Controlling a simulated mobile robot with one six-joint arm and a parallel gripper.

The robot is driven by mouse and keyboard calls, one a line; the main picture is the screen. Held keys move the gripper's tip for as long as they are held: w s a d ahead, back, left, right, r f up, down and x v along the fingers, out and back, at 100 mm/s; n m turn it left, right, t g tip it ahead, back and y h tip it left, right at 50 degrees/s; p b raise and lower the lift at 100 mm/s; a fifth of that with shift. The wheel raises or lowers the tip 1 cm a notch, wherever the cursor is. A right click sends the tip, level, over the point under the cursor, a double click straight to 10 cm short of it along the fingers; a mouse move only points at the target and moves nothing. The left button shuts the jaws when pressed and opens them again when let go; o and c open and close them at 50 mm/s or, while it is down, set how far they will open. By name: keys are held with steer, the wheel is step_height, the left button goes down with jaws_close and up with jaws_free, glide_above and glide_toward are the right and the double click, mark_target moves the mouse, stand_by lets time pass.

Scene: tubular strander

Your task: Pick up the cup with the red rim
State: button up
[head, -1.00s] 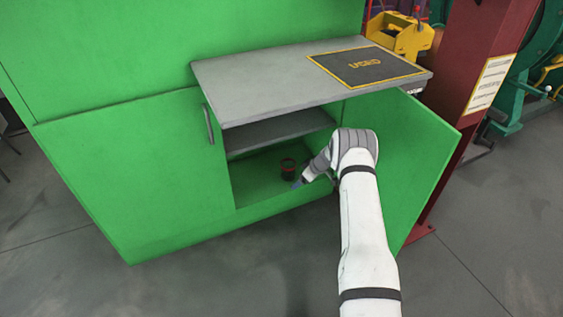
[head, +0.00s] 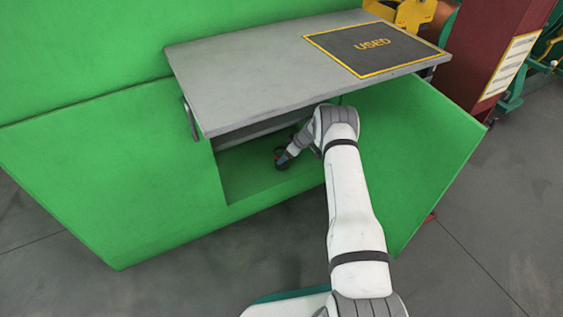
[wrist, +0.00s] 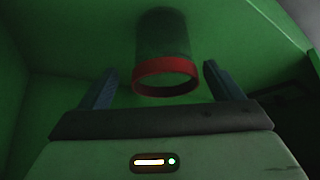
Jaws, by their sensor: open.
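The cup with the red rim (wrist: 165,45) is inside the green cabinet, on its floor. In the wrist view its dark body is at the upper middle, with the red rim towards my gripper. My gripper (wrist: 160,80) is open, with one finger on each side of the rim. The fingers look apart from the cup, and I cannot tell how deep it sits between them. In the head view the cup is small and dark at my gripper (head: 284,160), partly hidden by it.
A grey worktop (head: 250,85) with a black USED mat (head: 375,47) overhangs the cabinet opening. The open green door (head: 410,150) stands right of my arm. The cabinet's left front panel (head: 110,170) is closed. A dark red post (head: 495,50) stands behind at right.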

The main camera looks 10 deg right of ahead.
mark_target(278, 151)
steer(key=x, duration=0.1)
steer(key=b+x, duration=0.1)
steer(key=x, duration=0.1)
steer(key=b+x, duration=0.1)
steer(key=shift+s+a+f, duration=0.15)
steer(key=shift+s+f, duration=0.1)
steer(key=shift+f, duration=0.05)
steer(key=shift+r, duration=0.1)
steer(key=shift+c, duration=0.3)
steer(key=c, duration=1)
